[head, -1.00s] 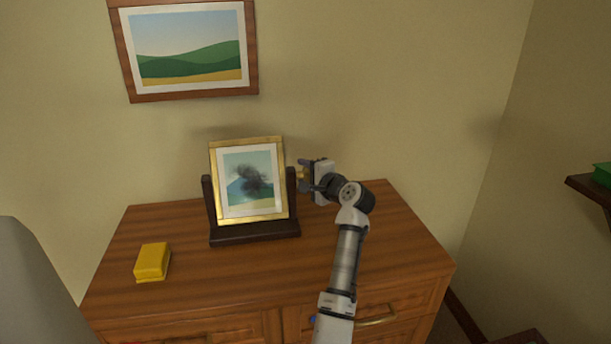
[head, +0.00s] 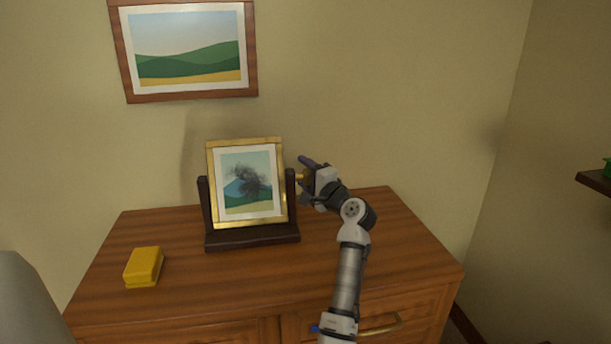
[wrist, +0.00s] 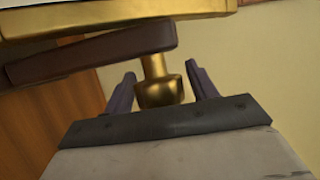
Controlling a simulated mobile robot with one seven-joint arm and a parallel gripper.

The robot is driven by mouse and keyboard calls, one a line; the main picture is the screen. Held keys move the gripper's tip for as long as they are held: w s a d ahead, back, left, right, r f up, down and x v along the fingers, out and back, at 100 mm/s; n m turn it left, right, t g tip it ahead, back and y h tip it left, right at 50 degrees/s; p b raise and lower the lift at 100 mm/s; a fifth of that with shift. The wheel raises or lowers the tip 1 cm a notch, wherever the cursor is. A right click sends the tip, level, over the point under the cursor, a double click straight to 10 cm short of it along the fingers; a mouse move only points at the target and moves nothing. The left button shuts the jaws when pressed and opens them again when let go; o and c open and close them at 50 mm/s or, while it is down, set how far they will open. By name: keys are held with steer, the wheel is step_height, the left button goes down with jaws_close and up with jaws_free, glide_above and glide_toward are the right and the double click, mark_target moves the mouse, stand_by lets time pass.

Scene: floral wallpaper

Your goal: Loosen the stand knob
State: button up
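The stand knob (wrist: 159,93) is brass and sticks out from the right post of the dark wooden stand (head: 252,238). My gripper (head: 304,176) is at the right side of the stand. In the wrist view my gripper (wrist: 162,88) has one finger on each side of the knob, with a visible gap on both sides. It is open around the knob and does not appear to touch it. The gold-framed picture (head: 212,190) leans slightly in the stand, with a dark smudge over its landscape. In the head view the gripper partly hides the knob.
The stand is on a wooden dresser (head: 350,265). A yellow block (head: 144,266) lies at its left. A framed landscape (head: 188,50) hangs on the wall above. A shelf (head: 594,183) is at the far right. The dresser top right of the stand is clear.

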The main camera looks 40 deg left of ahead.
steer(key=shift+o, duration=0.3)
steer(key=b+v, duration=0.2)
steer(key=v, duration=1.1)
steer(key=shift+s+d, duration=0.15)
steer(key=shift+d, duration=0.25)
